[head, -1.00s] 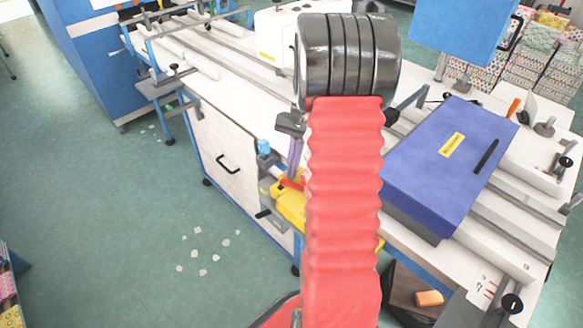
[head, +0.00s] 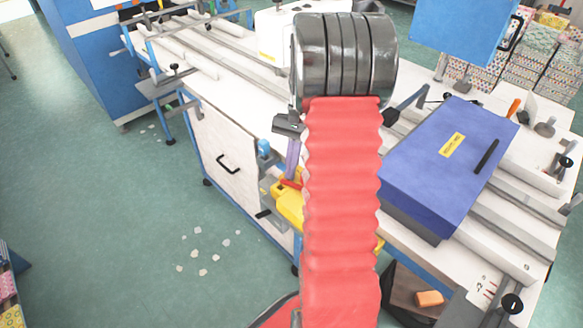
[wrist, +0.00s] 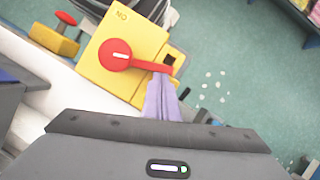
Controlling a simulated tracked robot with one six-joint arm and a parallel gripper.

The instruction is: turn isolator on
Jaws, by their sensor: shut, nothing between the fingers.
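The isolator is a yellow box (wrist: 133,45) with a round red rotary handle (wrist: 118,54), whose lever points right in the wrist view. In the head view, the yellow box (head: 289,206) is on the front side of the white machine table, partly hidden by my red arm. The red handle (head: 291,184) shows just above it. My gripper (wrist: 161,82) has purple fingers, shut and empty, with the tips at the outer end of the lever. I cannot tell whether they touch it. The fingers also show in the head view (head: 293,158).
A red push button on a yellow base (wrist: 55,38) is left of the isolator in the wrist view. A blue-purple box (head: 448,165) lies on the table at right. A cabinet with a black handle (head: 228,164) stands left. Green floor with scattered scraps is open at left.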

